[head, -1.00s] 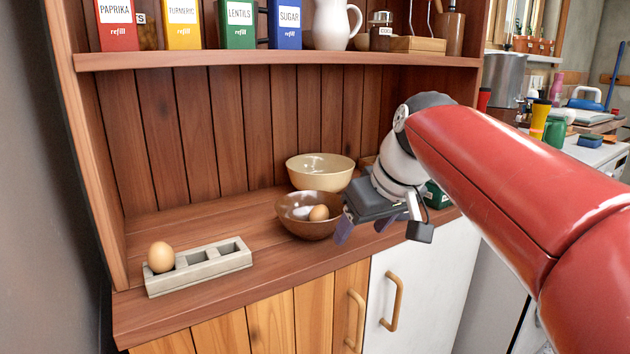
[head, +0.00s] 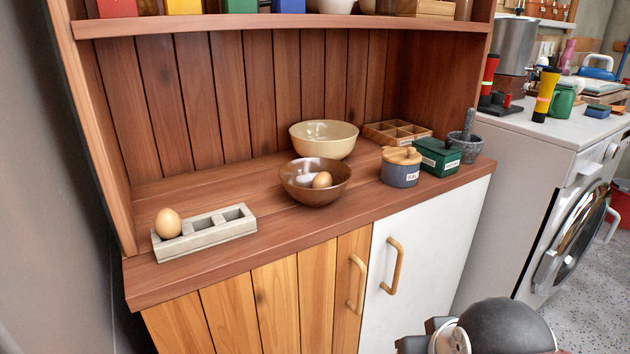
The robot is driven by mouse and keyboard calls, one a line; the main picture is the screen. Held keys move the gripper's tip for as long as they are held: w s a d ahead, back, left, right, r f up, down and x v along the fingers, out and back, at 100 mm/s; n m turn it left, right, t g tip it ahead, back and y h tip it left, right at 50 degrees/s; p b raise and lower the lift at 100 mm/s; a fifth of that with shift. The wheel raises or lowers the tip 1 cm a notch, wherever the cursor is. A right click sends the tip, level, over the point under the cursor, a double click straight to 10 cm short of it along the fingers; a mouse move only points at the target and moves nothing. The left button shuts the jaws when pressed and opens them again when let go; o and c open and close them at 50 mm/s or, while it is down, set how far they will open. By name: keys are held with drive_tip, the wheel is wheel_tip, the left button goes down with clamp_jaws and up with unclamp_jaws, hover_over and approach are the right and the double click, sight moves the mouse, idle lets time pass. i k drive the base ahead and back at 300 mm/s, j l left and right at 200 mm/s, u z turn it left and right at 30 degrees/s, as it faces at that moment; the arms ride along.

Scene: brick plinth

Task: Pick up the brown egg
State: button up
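A brown egg (head: 167,223) sits upright in the left hollow of a grey egg tray (head: 203,242) at the left of the counter. Another brown egg (head: 322,180) lies in a brown bowl (head: 316,195) near the middle of the counter. A whitish egg (head: 306,181) lies beside it, partly hidden. My gripper (head: 425,340) is only partly in view at the bottom edge, in front of the cabinet and well away from the eggs. Its fingertips are out of the picture, so whether it is open is hidden.
A cream bowl (head: 323,140) stands behind the brown bowl. A lidded jar (head: 400,168), a green box (head: 437,157), a divided wooden tray (head: 397,133) and a mortar (head: 466,147) stand on the right. A shelf (head: 280,22) overhangs the counter. Bare counter lies between tray and brown bowl.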

sight(168, 223)
drive_tip(key=u, duration=1.4)
